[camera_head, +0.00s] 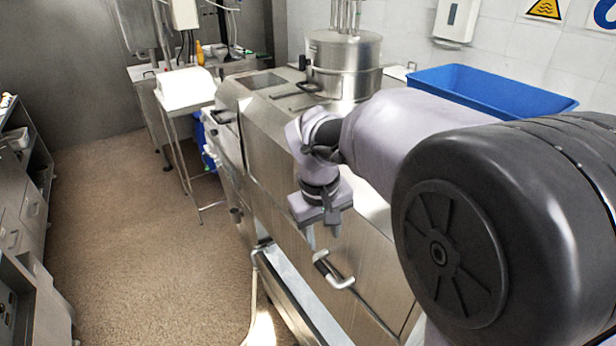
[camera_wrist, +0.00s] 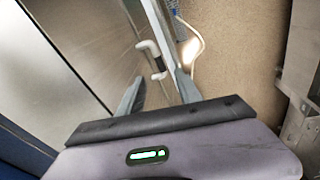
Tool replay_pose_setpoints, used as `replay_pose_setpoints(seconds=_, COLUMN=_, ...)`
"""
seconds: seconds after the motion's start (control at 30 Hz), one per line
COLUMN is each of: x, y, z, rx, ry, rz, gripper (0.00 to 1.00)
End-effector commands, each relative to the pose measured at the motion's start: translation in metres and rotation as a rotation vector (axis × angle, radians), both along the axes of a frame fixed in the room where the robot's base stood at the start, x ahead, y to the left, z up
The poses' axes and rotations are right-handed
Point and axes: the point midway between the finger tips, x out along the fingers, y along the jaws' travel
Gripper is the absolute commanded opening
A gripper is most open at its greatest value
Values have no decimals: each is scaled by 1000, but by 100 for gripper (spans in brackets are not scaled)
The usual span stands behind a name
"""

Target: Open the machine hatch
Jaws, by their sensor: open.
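The stainless steel machine (camera_head: 370,265) stands in the middle of the head view. I cannot tell exactly where the hatch's edges run. My gripper (camera_head: 323,238) points down just above this handle, open and empty. In the wrist view the handle (camera_wrist: 152,58) shows beyond and between the two spread fingers of my gripper (camera_wrist: 158,84). The fingers look apart from it, though the exact gap is hard to tell.
A round steel drum (camera_head: 343,65) and a blue basin (camera_head: 490,90) are behind my arm. Another dark handle (camera_head: 222,116) is at the machine's far end, near a white-topped stand (camera_head: 185,88). Shelves (camera_head: 25,220) line the left; the brown floor (camera_head: 130,220) between is clear.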

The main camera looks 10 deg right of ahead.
Motion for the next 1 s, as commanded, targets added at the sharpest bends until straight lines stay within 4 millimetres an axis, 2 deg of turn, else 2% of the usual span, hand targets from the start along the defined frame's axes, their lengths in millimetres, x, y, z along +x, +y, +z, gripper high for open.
replay_pose_setpoints(seconds=0.03, x=16, y=6, z=5, rx=-34, ry=32, rz=50, gripper=41)
replay_pose_setpoints(seconds=0.1, x=32, y=11, z=-5, rx=-71, ry=57, rz=109, gripper=41)
replay_pose_setpoints(seconds=0.2, x=42, y=14, z=-18, rx=-98, ry=76, rz=147, gripper=41)
replay_pose_setpoints(seconds=0.37, x=45, y=10, z=-48, rx=-102, ry=82, rz=153, gripper=41)
replay_pose_setpoints(seconds=0.6, x=50, y=-2, z=-115, rx=-101, ry=81, rz=150, gripper=41)
replay_pose_setpoints(seconds=0.8, x=54, y=-11, z=-164, rx=-101, ry=81, rz=150, gripper=41)
replay_pose_setpoints(seconds=1.0, x=57, y=-15, z=-188, rx=-100, ry=79, rz=149, gripper=41)
